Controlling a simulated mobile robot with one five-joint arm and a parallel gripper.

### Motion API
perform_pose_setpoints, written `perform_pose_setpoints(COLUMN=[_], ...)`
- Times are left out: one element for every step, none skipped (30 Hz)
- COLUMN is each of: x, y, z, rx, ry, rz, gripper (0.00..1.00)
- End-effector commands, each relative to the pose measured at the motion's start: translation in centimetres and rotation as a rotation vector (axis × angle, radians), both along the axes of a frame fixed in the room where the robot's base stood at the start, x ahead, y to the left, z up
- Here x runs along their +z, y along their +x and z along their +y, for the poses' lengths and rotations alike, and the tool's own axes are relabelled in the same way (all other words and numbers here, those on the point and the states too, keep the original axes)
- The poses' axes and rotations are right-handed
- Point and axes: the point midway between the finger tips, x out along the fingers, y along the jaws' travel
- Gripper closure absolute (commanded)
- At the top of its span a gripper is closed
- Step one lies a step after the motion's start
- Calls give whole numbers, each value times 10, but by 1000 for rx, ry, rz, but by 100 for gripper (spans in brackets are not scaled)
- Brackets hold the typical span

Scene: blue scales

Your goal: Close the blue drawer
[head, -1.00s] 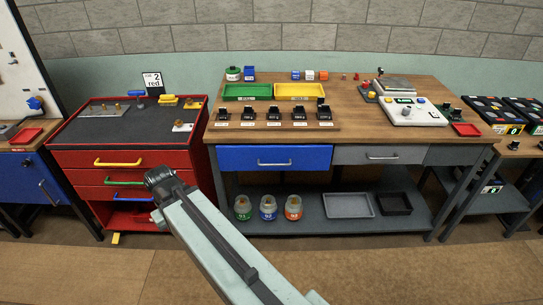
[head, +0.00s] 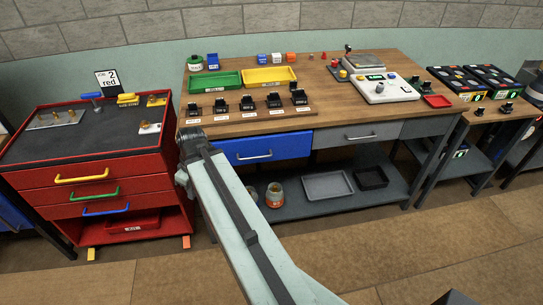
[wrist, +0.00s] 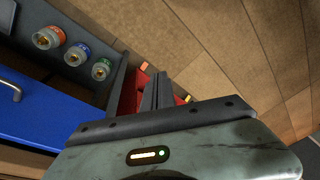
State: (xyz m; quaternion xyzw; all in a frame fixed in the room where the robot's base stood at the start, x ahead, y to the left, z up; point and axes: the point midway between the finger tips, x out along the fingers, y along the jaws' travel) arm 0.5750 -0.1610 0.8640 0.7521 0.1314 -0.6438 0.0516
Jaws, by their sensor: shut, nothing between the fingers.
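The blue drawer (head: 262,149) is in the wooden-topped workbench, left of the grey drawer. Its front seems to stand out slightly beyond the grey one; how far is hard to tell. It has a pale bar handle (head: 254,156). In the wrist view the blue front (wrist: 42,122) fills the lower left, with part of its handle (wrist: 10,86). My gripper (wrist: 156,90) is shut and empty in the wrist view, right of the blue front and apart from it. In the head view my arm crosses in front of the drawer's left end and the fingers are hidden.
The grey drawer (head: 357,135) looks shut. A red cabinet (head: 95,185) stands close on the left. The lower shelf holds jars, including an orange-labelled one (head: 275,195), and a grey tray (head: 328,185). The floor (head: 430,235) in front of the bench is clear.

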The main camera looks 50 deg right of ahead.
Motion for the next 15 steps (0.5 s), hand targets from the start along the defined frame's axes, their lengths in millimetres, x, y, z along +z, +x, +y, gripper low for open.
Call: perform_pose_setpoints(x=[6,8,12,15,18,22,26,29,33,35,38,41,43,45,47], y=[-9,-14,-23,-31,-40,-54,-65,-76,-91,-102,-112,-124,-133,-140,-148], z=[-44,-67,-98,-122,-145,-175,-195,-215,-239,-255,-269,-285,-295,-303,-312], rx=[33,69,115,148,181,222,252,280,313,336,358,382,399,412,427], ry=[8,6,-1,-12,-26,-51,-74,-98,-134,-162,-187,-220,-242,-261,-283], rz=[-49,-86,-135,-173,-210,-258,-292,-322,-359,-382,-402,-423,-437,-445,-457], gripper=[100,100,100,100,100,100,100,100,100,100,100,100,100,100,100])
